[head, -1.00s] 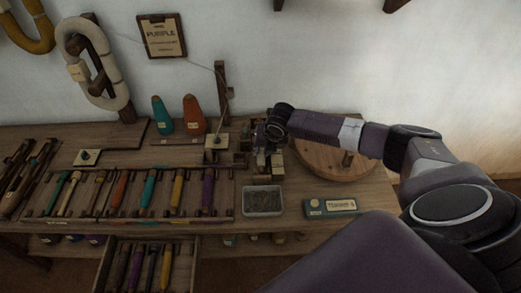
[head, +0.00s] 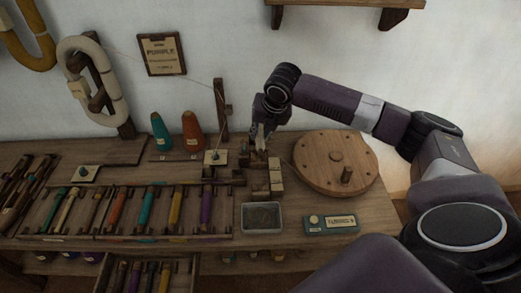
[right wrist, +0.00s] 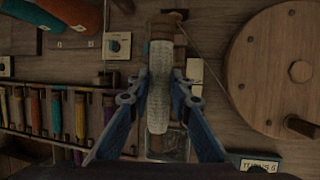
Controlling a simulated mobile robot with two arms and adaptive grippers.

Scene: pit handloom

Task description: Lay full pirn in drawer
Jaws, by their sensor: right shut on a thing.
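My right gripper (head: 262,132) is above the bench, over the wooden winder blocks (head: 275,178). In the right wrist view the right gripper (right wrist: 159,82) is shut on a full pirn (right wrist: 159,98) wound with pale, whitish yarn. The pirn points away along the fingers, above the bench. In the head view it is small and mostly hidden by the gripper. The open drawer (head: 194,277) is at the bottom left, below the bench top. It holds several coloured pirns, and its front is cut off by the frame. My left gripper is not in view.
A rack (head: 233,222) of several coloured pirns lies on the bench. A grey tray (head: 280,220), a labelled box (head: 331,224) and a round wooden wheel (head: 315,170) stand to its right. Teal (head: 160,131) and orange (head: 193,132) cones stand at the back.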

